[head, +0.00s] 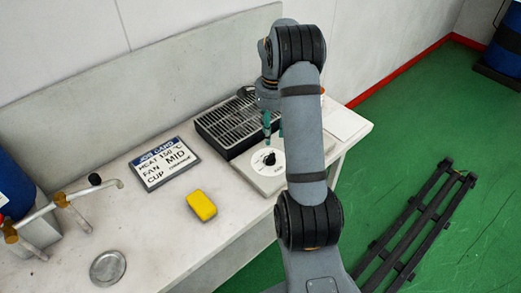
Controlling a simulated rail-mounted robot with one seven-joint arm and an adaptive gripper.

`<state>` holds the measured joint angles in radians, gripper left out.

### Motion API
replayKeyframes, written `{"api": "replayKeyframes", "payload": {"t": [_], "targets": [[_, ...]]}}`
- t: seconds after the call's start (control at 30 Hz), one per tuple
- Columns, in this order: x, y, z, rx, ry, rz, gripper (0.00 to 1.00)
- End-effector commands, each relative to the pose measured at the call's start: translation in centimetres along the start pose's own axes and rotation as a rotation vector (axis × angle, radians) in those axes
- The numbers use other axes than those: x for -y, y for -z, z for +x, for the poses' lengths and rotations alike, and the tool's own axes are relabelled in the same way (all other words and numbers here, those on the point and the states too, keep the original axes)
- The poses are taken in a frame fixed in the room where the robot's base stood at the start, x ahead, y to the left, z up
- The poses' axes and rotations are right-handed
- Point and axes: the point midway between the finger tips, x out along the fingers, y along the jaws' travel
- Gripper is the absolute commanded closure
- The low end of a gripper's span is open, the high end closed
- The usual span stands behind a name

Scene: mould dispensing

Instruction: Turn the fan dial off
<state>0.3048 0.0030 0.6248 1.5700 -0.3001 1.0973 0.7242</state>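The fan dial (270,158) is a black knob on a round white plate, set on a light grey panel in front of a dark slatted grille box. Its pointer direction is too small to read surely. My gripper (270,130) hangs just above and behind the dial in the picture, teal fingertips pointing down. It looks apart from the knob. My forearm hides part of the gripper and the right side of the panel, so the finger opening is unclear.
A job card (164,162) reading "HEAT 150 °C, FAN MID, CUP ORANGE" lies left of the grille box (222,128). A yellow sponge (201,205), a round metal lid (108,267) and brass-fitted taps (62,200) are on the bench. A dark slatted rack (415,225) lies on the green floor.

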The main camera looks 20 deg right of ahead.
Motion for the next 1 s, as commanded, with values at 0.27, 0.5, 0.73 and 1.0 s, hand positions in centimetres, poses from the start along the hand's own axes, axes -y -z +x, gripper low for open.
{"api": "replayKeyframes", "payload": {"t": [0.27,0.5,0.73,1.0], "targets": [[-0.3,-0.4,2.9,0.012,-0.012,-0.037,0.64],[-0.4,-0.5,7.3,0.011,-0.012,-0.038,0.64],[-0.4,-0.4,9.9,0.009,-0.009,-0.036,0.64],[-0.2,-0.4,10.4,0.007,-0.006,-0.036,0.64]]}}
